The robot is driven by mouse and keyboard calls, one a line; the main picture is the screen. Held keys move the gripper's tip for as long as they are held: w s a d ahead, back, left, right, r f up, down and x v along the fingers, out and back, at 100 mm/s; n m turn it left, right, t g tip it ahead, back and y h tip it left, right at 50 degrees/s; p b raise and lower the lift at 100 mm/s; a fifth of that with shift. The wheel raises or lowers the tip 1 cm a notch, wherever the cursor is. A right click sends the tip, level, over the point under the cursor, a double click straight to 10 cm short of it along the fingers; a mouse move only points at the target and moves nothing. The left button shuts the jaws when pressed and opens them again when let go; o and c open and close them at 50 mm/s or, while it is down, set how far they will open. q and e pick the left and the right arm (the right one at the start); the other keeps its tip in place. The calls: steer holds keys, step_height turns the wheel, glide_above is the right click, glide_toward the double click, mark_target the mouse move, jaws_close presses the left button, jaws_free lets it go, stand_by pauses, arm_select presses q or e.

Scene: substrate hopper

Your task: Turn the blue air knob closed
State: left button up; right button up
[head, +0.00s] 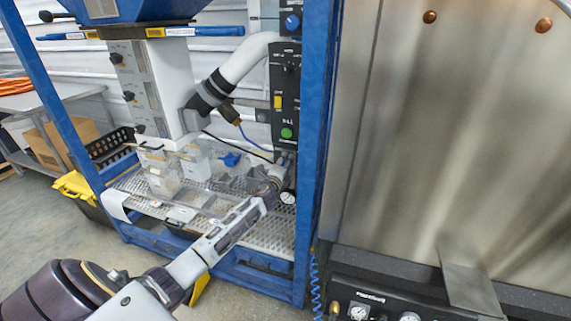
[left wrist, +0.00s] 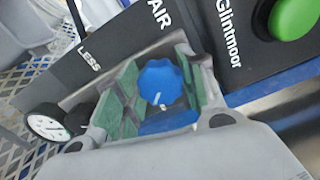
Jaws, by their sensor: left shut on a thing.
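The blue air knob (left wrist: 158,82) is a ridged round knob on a dark panel marked "AIR" and "LESS" in the left wrist view. A white mark shows near its lower edge. My left gripper (head: 281,170) reaches the lower end of the black control panel (head: 286,95) and hides the knob in the head view. In the left wrist view, its green-padded fingers stand on both sides of the knob, shut on it. My right gripper is in neither view.
A round gauge (head: 288,197) is close beside my left gripper. A green button (head: 287,133) and yellow switch (head: 278,102) are above it. Blue frame posts (head: 318,150) stand close on the right, before a large steel panel (head: 450,130). A perforated deck (head: 265,232) lies below.

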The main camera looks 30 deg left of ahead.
arm_select(q)
steer(key=o, duration=1)
steer(key=shift+s, duration=0.2)
steer(key=shift+v, duration=5.8)
steer(key=shift+d, duration=0.1)
steer(key=shift+n, duration=0.4)
